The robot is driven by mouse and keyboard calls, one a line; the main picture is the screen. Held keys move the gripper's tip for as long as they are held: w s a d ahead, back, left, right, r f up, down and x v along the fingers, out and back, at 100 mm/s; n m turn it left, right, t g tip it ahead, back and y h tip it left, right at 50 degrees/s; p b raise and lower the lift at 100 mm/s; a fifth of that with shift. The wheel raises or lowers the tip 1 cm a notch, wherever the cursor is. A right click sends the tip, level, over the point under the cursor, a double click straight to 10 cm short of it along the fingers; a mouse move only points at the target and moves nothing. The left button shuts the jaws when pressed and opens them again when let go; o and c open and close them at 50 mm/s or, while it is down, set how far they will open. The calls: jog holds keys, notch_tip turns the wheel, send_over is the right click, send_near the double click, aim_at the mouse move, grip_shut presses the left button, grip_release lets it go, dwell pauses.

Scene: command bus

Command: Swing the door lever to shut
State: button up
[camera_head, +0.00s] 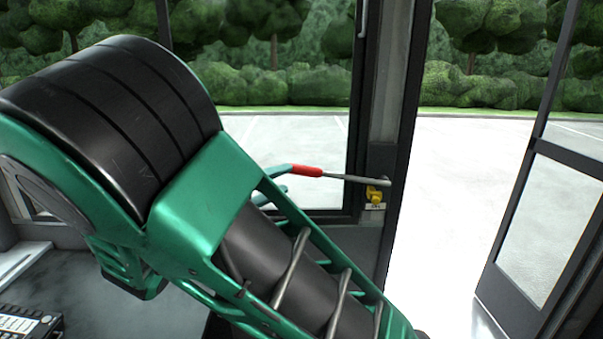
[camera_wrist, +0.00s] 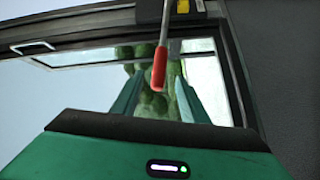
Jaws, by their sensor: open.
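The door lever is a grey metal rod (camera_head: 345,178) with a red grip (camera_head: 306,171). It points left from a yellow pivot (camera_head: 375,194) on the post beside the doorway. In the wrist view the red grip (camera_wrist: 159,68) hangs from the top into the space between my two green fingers. My gripper (camera_wrist: 158,82) is open, with a finger on either side of the grip and gaps showing. In the head view my gripper's fingertips (camera_head: 280,172) are at the left end of the red grip; the rest is mostly hidden by my arm. The glass door (camera_head: 545,225) stands open at the right.
A dark post (camera_head: 398,120) stands between the side window and the open doorway. A small label (camera_head: 375,206) sits under the pivot. A black device (camera_head: 28,322) is at the lower left. The window glass is close behind the lever.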

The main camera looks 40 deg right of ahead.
aim_at(299, 173)
jog(key=x, duration=0.9)
jog(key=shift+d+f, duration=0.1)
grip_shut()
